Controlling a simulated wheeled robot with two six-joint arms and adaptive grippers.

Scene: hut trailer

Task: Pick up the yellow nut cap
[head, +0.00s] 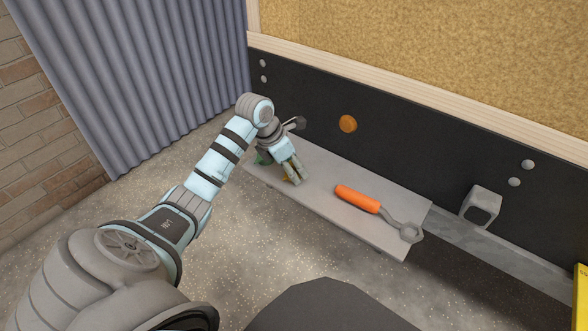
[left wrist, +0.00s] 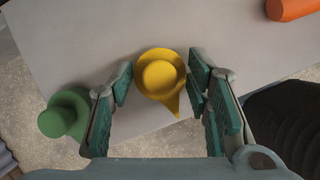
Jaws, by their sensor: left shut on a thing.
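The yellow nut cap (left wrist: 160,78) is a round cap with a raised knob and a pointed tip, between the fingers in the left wrist view. In the head view only a small yellow bit of it shows (head: 289,180) by the fingertips. My left gripper (head: 293,175) reaches down over the left part of the grey shelf (head: 320,205). Its teal-padded fingers (left wrist: 160,88) are shut on the cap, one on each side. I cannot tell whether the cap still touches the shelf. My right gripper is not in view.
A green cap (left wrist: 64,115) stands close outside one finger; part of it shows in the head view (head: 263,158). An orange-handled wrench (head: 358,198) lies to the right on the shelf. An orange knob (head: 348,124) is on the black wall panel behind.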

